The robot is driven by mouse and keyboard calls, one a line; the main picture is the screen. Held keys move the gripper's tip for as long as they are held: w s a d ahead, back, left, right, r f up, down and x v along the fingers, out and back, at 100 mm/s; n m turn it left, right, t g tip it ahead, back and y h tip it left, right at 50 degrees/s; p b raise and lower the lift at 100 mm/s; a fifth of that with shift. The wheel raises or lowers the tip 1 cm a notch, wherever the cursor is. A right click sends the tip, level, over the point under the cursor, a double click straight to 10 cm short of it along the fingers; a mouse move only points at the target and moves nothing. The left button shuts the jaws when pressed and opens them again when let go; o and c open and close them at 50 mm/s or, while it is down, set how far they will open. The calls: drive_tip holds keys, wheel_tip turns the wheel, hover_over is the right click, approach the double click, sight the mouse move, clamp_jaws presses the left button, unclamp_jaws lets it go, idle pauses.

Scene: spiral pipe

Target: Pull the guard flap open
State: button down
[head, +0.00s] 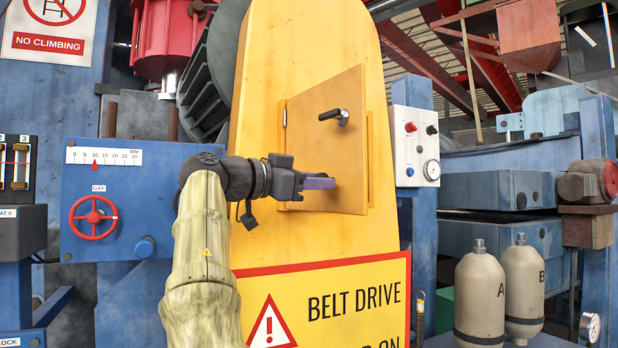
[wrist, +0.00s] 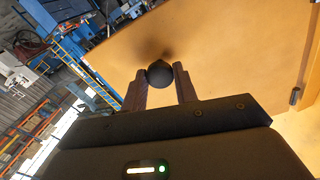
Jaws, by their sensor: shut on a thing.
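The guard flap (head: 326,150) is a yellow panel on the tall yellow guard (head: 262,60). It stands ajar, its right edge swung out from the guard, with a hinge at its left side. A black lever handle (head: 335,115) sits on its upper part. My gripper (head: 327,183) is at the flap's lower middle, below the lever. In the wrist view, the fingers of my gripper (wrist: 160,80) are shut on a round black knob (wrist: 160,73) in front of the flap's face (wrist: 215,60). The knob is hidden by the fingers in the head view.
A yellow belt drive warning sign (head: 330,300) is below the flap. A white control box (head: 415,145) is close to its right. A red handwheel (head: 93,217) is on the blue panel at left. Two grey bottles (head: 480,295) stand at lower right.

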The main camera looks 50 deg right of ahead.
drive_tip(key=shift+a, duration=0.1)
idle(0.3)
drive_tip(key=c, duration=1.1)
unclamp_jaws()
drive_tip(key=shift+w, duration=0.1)
drive_tip(key=v, duration=1.7)
drive_tip(key=shift+a+p, duration=0.2)
drive_tip(key=shift+p, duration=0.1)
drive_tip(key=shift+w+d, duration=0.1)
